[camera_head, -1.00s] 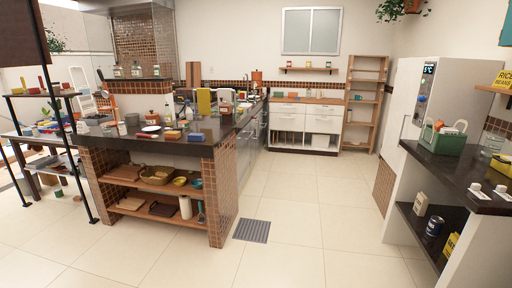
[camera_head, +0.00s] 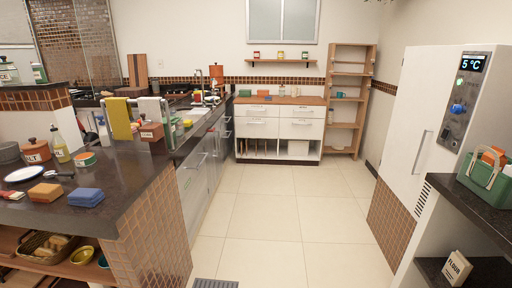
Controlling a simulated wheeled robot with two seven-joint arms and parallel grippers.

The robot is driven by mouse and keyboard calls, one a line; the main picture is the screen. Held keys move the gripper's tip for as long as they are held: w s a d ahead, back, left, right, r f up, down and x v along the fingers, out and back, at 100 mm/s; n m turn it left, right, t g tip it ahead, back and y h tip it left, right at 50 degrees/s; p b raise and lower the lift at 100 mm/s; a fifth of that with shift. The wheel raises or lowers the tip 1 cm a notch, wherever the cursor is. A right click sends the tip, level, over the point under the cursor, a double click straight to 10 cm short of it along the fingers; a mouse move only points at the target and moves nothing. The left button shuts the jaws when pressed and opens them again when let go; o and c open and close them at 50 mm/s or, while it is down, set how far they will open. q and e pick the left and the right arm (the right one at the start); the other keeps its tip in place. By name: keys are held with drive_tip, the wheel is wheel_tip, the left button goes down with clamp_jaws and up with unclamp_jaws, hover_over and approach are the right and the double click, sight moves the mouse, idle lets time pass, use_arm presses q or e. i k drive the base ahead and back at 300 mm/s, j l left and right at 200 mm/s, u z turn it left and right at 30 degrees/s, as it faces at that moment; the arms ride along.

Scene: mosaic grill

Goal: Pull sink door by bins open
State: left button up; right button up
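Grey cabinet fronts (camera_head: 197,178) run along the aisle side of the left counter, below a basin (camera_head: 193,114) that looks like the sink. Their upright faces look shut, with bar handles on them. I see them at a steep angle, so I cannot tell which front is the sink door by the bins. No bins can be made out clearly. Neither of my grippers is in view.
The tiled aisle floor (camera_head: 275,215) is clear. The dark counter's tiled end (camera_head: 150,235) stands close on the left. A white fridge (camera_head: 440,120) and a dark shelf unit with a green caddy (camera_head: 485,180) stand right. White drawers (camera_head: 280,122) stand at the back.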

sight(207, 138)
drive_tip(key=i, duration=3.05)
